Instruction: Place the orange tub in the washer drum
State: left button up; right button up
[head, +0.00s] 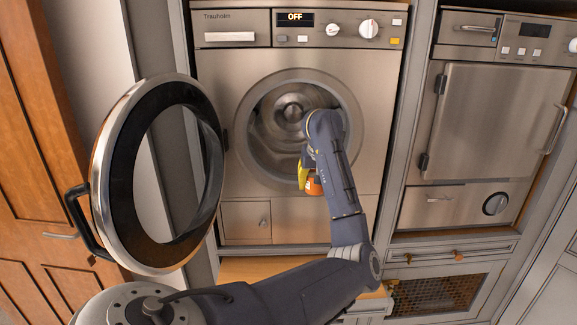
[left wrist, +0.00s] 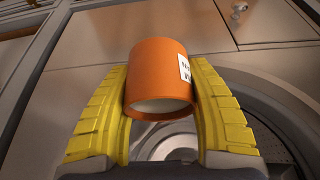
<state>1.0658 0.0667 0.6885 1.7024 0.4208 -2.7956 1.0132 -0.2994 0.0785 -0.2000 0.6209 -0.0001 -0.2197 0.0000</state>
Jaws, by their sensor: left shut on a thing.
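My left gripper (head: 304,178) is shut on the orange tub (head: 313,186), in front of the lower part of the washer opening. In the left wrist view, the yellow fingers of the left gripper (left wrist: 160,105) press on both sides of the orange tub (left wrist: 155,72), which has a white label on its right side. The washer drum (head: 285,115) is open and metallic; my arm hides part of it. The drum's rim also shows behind the tub in the left wrist view (left wrist: 275,110). The round washer door (head: 105,160) stands swung open to the left. My right gripper is not in view.
The washer's panel display (head: 295,18) reads OFF. A second steel appliance (head: 500,120) with a shut door stands to the right. A wooden door (head: 40,150) is at the far left. A drawer and a mesh-fronted compartment (head: 440,295) are at the lower right.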

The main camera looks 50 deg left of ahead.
pick_arm(q)
send_over(288, 169)
jog(key=d, duration=0.1)
jog(key=shift+s+d, duration=0.2)
jog(key=shift+s, duration=0.2)
jog(key=shift+a, duration=0.3)
jog(key=shift+f, duration=1.75)
jog(key=shift+f, duration=0.1)
jog(key=o, duration=1.2)
jog(key=shift+w+f, duration=0.1)
jog(key=shift+v, duration=4)
jog(key=shift+o, duration=0.5)
jog(key=shift+a, duration=0.1)
